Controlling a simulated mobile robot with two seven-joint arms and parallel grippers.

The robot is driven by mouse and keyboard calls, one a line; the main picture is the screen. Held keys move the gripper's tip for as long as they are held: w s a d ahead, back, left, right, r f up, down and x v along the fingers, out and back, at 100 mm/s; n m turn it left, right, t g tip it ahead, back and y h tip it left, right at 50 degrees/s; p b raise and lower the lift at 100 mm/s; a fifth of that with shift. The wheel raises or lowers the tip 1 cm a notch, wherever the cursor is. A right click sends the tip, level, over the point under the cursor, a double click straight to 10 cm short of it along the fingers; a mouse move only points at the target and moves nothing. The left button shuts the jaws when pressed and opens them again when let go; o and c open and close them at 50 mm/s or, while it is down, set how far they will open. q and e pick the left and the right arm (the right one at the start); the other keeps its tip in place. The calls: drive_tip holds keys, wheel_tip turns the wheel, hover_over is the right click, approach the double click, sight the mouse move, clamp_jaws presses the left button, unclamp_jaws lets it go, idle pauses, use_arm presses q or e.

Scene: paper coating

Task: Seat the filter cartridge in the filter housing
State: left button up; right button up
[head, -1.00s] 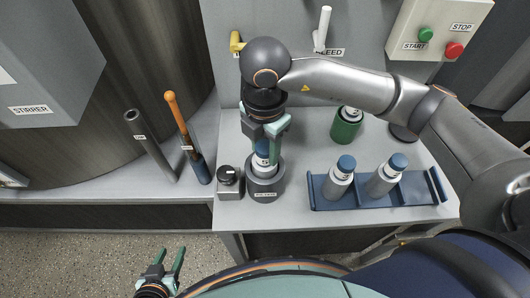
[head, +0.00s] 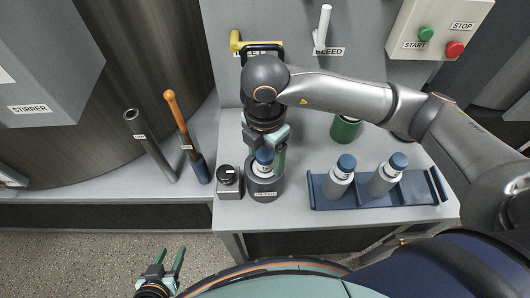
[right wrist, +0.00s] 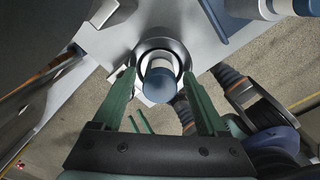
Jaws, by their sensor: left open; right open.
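A grey filter housing (head: 264,187) with a label on its front stands on the grey bench. A filter cartridge with a blue cap (head: 264,156) sits upright in its mouth, its lower part hidden by the housing wall. In the right wrist view the cap (right wrist: 160,85) shows between the fingers, with the dark housing rim (right wrist: 163,45) around it. My right gripper (head: 266,155) is open at the cap, one finger on each side, apart from it. My left gripper (head: 168,266) is open and empty at the lower left, away from the bench.
A blue tray (head: 416,190) holds two more blue-capped cartridges (head: 338,177) to the right. A small dark-lidded container (head: 229,182) stands just left of the housing. A green container (head: 345,129) is behind. START and STOP buttons (head: 453,50) are on the wall box.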

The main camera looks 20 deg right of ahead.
drive_tip(key=shift+r, duration=0.1)
drive_tip(key=shift+r, duration=0.2)
wheel_tip(320, 180, up, 12)
drive_tip(key=shift+f, duration=0.15)
idle(0.6)
